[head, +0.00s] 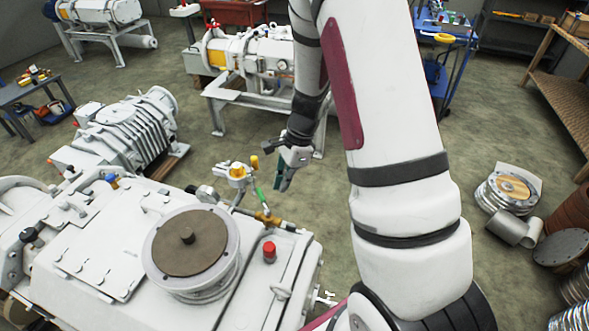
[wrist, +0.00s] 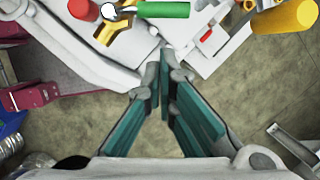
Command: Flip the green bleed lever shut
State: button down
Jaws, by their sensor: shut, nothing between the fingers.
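The green bleed lever (head: 258,196) sits on a brass valve (head: 267,217) at the right back edge of the white pump housing. In the wrist view the lever (wrist: 165,9) lies along the top edge, pointing right from the brass valve (wrist: 115,28). My gripper (head: 283,184) hangs just right of the lever in the head view, with its teal fingers pointing down. In the wrist view the fingertips (wrist: 163,57) meet below the lever in the picture. The gripper is shut and empty, and appears apart from the lever.
A red cap (head: 270,252) and a round brown-topped flange (head: 188,240) stand on the housing near the valve. A yellow fitting (head: 237,172) stands left of the lever; a yellow cylinder (wrist: 290,17) is at upper right in the wrist view. Open floor lies beyond the housing.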

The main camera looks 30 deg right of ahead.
aim_at(258, 192)
jog(key=shift+w+a+f, duration=0.1)
jog(key=shift+a+f, duration=0.1)
jog(key=shift+a, duration=0.9)
jog(key=shift+w+a+n+g, duration=0.3)
jog(key=shift+w+a+n, duration=0.1)
jog(key=shift+n, duration=0.6)
jog(key=a+n, duration=0.1)
jog(key=w+n+g+b, duration=0.1)
jog(key=n, duration=0.1)
jog(key=a+n+b, duration=0.1)
jog(key=n, duration=0.1)
jog(key=shift+w+a+g, duration=0.15)
jog(key=shift+a+g, duration=0.15)
jog(key=shift+a, duration=0.35)
